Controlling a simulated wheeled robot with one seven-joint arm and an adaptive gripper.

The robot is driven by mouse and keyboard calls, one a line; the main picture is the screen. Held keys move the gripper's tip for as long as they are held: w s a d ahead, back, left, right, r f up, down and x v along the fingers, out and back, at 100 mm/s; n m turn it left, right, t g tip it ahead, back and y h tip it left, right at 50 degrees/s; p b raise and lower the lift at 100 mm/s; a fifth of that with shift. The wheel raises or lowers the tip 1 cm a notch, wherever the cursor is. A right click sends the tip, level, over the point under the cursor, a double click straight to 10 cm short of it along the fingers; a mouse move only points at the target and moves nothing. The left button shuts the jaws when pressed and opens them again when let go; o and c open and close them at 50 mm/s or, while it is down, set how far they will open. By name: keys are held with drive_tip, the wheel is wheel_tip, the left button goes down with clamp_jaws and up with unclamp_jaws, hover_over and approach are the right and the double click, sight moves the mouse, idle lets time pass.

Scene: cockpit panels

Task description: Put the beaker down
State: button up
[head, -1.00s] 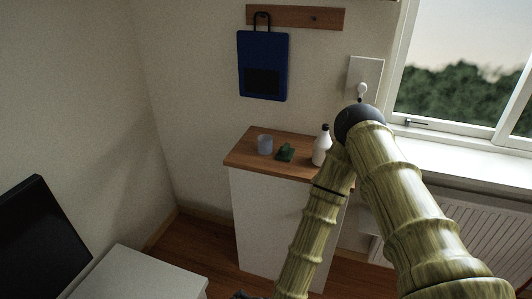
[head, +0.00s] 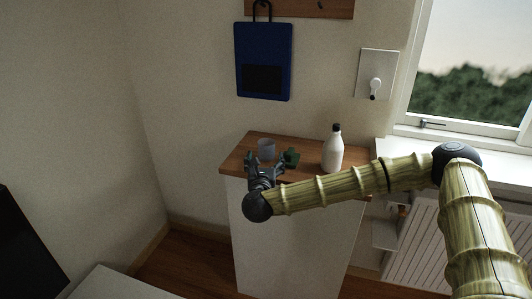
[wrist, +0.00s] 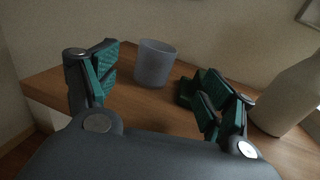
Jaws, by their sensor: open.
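The beaker (head: 267,148) is a translucent grey-blue cup standing upright on the wooden top of a white cabinet (head: 290,147). In the wrist view the beaker (wrist: 154,64) is ahead of my gripper, between the lines of its fingers and apart from them. My gripper (head: 262,168) is at the cabinet's front edge, in front of the beaker. In the wrist view my gripper (wrist: 162,92) is open with its green-padded fingers spread and nothing between them.
A white bottle with a black cap (head: 333,150) stands further right. A blue clipboard-like item (head: 264,61) hangs on the wall behind.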

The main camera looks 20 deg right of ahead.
sight(266, 148)
drive_tip(key=x, duration=0.5)
drive_tip(key=shift+a+p, duration=0.1)
drive_tip(key=shift+p, duration=0.25)
drive_tip(key=x, duration=0.1)
drive_tip(key=p+x, duration=0.1)
drive_tip(key=x, duration=0.2)
drive_tip(key=shift+w+r, duration=0.1)
drive_tip(key=shift+r, duration=0.15)
drive_tip(key=shift+w, duration=0.5)
drive_tip(key=shift+c, duration=0.2)
drive_tip(key=c, duration=1.2)
